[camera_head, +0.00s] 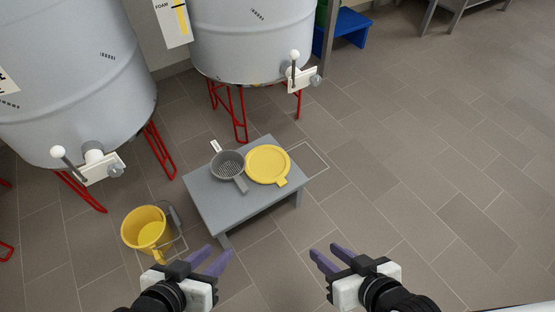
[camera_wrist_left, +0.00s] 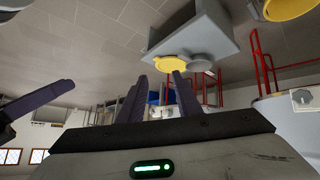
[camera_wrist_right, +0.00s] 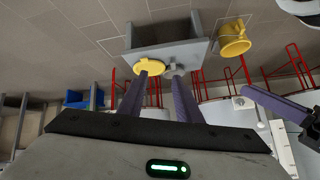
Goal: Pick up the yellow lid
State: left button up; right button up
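The yellow lid (camera_head: 268,164) is a round flat disc with a short tab. It lies on the right part of a small grey table (camera_head: 235,207), beside a grey strainer (camera_head: 228,165). The lid also shows in the left wrist view (camera_wrist_left: 174,63) and in the right wrist view (camera_wrist_right: 149,67). My left gripper (camera_head: 213,260) is open and empty, in front of the table and apart from the lid. My right gripper (camera_head: 329,255) is open and empty, in front and to the right of the table. Nothing hides the lid in the head view.
A yellow bucket (camera_head: 150,230) stands on the floor left of the table. Two big grey tanks (camera_head: 250,40) on red legs, with valves, stand behind and left. A blue step (camera_head: 347,27) is at the back. The floor to the right is clear.

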aim_at(266, 164)
jog(key=i, duration=0.4)
jog(key=k, duration=0.5)
jog(key=u, duration=0.25)
jog(key=i, duration=0.45)
jog(key=u, duration=1.25)
